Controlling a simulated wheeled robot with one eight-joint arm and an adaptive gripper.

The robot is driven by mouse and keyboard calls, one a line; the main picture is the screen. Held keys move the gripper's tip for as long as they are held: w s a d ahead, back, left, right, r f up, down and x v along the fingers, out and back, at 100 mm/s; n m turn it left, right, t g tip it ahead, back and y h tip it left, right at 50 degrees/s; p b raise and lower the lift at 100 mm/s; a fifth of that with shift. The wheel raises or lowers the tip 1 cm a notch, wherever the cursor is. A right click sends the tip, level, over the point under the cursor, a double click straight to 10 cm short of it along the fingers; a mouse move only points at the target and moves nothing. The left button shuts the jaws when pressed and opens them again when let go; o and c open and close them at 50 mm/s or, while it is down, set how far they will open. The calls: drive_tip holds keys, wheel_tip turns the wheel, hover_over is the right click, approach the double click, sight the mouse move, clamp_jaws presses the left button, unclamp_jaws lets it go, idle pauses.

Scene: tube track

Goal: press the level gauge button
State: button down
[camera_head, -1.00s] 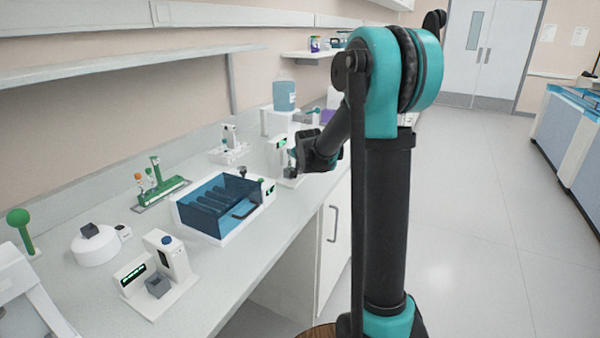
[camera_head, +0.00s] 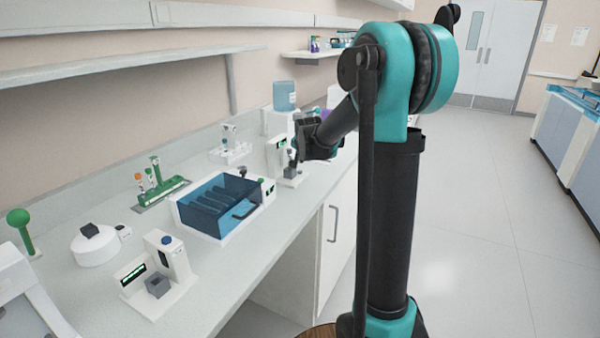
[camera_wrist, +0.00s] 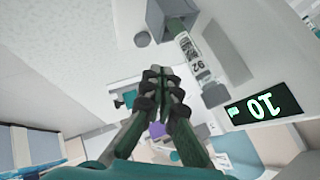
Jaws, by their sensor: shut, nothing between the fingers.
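The level gauge (camera_head: 274,155) looks to be the white upright device with a small green-lit display, on the bench left of my gripper in the head view. A dark square part (camera_wrist: 214,95) next to the display may be the button; I cannot tell. My gripper (camera_wrist: 160,75) is shut and empty, above the bench. In the head view my gripper (camera_head: 296,151) partly overlaps the gauge's right side.
A blue-lidded box (camera_head: 218,204), a green tube rack (camera_head: 160,190), a white round device (camera_head: 95,246) and another display device (camera_head: 168,262) stand nearer on the bench. A blue-topped container (camera_head: 284,95) is behind. The aisle floor on the right is clear.

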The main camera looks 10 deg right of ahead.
sight(301, 172)
drive_tip(key=shift+r, duration=1.55)
drive_tip(key=s+d+f+n+g, duration=0.1)
drive_tip(key=s+f+n, duration=0.2)
drive_tip(key=s, duration=1)
drive_tip(key=s+d+f+n+g, duration=0.1)
drive_tip(key=s+f+n+g, duration=0.1)
drive_tip(key=s+f, duration=0.7)
drive_tip(key=s+d+f+n+g, duration=0.2)
drive_tip(key=s+f+n, duration=0.2)
drive_tip(key=s, duration=1.5)
wheel_tip(301, 172, down, 2)
drive_tip(key=shift+f, duration=0.25)
